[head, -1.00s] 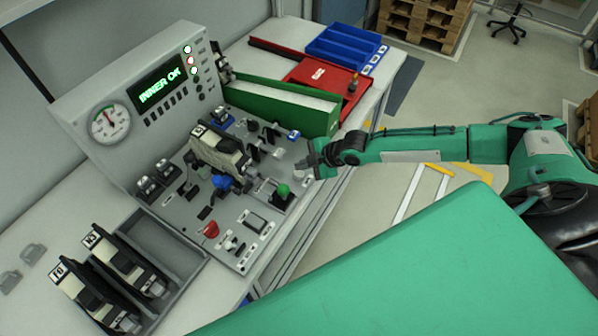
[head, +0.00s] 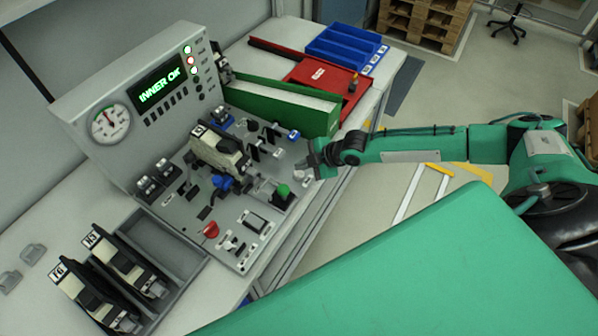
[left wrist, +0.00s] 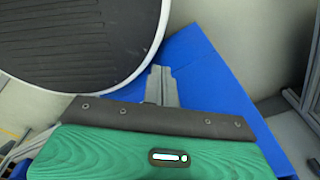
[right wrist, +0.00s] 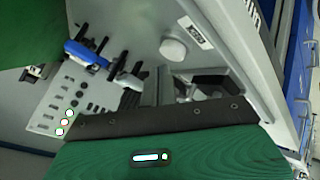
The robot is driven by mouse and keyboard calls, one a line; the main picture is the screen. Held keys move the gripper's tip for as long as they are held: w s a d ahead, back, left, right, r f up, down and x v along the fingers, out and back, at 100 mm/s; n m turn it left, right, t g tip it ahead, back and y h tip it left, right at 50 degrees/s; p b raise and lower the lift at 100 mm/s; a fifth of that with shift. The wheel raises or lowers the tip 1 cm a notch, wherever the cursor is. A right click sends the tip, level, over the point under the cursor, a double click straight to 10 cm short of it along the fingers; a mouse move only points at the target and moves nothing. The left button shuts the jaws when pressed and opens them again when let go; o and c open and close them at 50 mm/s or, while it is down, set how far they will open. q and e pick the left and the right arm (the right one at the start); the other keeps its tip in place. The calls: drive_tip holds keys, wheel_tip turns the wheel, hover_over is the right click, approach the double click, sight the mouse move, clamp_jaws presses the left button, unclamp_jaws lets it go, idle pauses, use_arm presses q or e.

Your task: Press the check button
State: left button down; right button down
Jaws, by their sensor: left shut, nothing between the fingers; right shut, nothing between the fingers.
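The test panel (head: 160,125) has a screen reading "INNER OK" (head: 161,86) with lit lamps beside it. A round pale button (head: 300,175) sits near the panel's right edge. It also shows in the right wrist view (right wrist: 173,48) beside a small label too small to read; I take it for the check button. My right gripper (head: 314,160) is shut and empty, close to this button; I cannot tell if it touches. Its fingers (right wrist: 164,85) point toward the button in the right wrist view. My left gripper (left wrist: 162,85) is shut and empty, away from the panel.
A clamped block unit (head: 218,150), a green knob (head: 283,190) and a red button (head: 211,229) stand on the panel. A green bin (head: 285,108) rises just behind my right gripper. A grey tray (head: 165,245) with black units lies front left.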

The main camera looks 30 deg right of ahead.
sight(303, 173)
drive_tip(key=shift+f, duration=0.45)
drive_tip(key=shift+f+b, duration=0.55)
drive_tip(key=shift+b, duration=0.05)
idle(0.6)
drive_tip(key=shift+r, duration=0.15)
drive_tip(key=shift+r+p, duration=0.75)
drive_tip(key=shift+r, duration=0.1)
wheel_tip(303, 173, up, 5)
drive_tip(key=p, duration=0.4)
idle(1.0)
